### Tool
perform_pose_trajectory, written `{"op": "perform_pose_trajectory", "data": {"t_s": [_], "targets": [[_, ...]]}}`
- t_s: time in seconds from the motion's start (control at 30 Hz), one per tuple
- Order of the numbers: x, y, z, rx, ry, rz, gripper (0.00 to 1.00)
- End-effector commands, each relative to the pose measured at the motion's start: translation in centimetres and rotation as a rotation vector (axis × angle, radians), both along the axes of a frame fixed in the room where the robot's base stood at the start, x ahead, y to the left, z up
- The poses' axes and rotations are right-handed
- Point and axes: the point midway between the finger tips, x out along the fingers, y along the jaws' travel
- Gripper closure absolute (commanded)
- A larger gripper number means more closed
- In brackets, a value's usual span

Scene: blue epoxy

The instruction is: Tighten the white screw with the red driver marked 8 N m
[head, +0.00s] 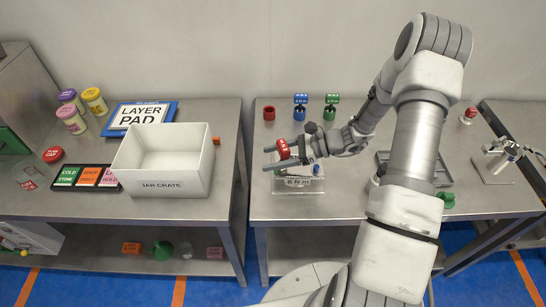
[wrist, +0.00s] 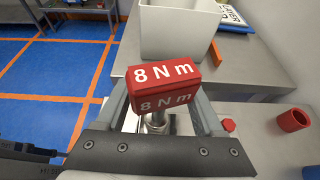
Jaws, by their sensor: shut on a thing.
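The red driver (head: 283,149) is held between the fingers of my gripper (head: 275,158), above a pale fixture (head: 309,186) near the table's front edge. In the wrist view the red driver (wrist: 163,84) shows white "8 N m" lettering on its block handle. Its metal shaft (wrist: 157,122) points down, away from the lettered top. My gripper is shut on the handle, a finger on each side. A blue screw head (head: 316,168) shows on the fixture, and a red one (wrist: 228,125) shows in the wrist view. I cannot make out the white screw; the driver and fingers hide part of the fixture.
An empty red holder (head: 269,113) stands behind, beside a blue driver (head: 301,106) and a green driver (head: 331,106). A grey tray (head: 443,178) lies to the right.

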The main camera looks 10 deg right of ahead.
Motion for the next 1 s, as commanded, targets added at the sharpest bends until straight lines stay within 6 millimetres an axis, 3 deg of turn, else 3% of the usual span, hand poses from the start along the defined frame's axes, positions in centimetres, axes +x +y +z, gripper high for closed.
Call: {"op": "perform_pose_trajectory", "data": {"t_s": [0.67, 1.0], "targets": [[0.0, 0.0, 2.5, 0.002, -0.001, 0.000, 1.00], [0.0, 0.0, 5.7, 0.001, -0.001, 0.000, 1.00]]}}
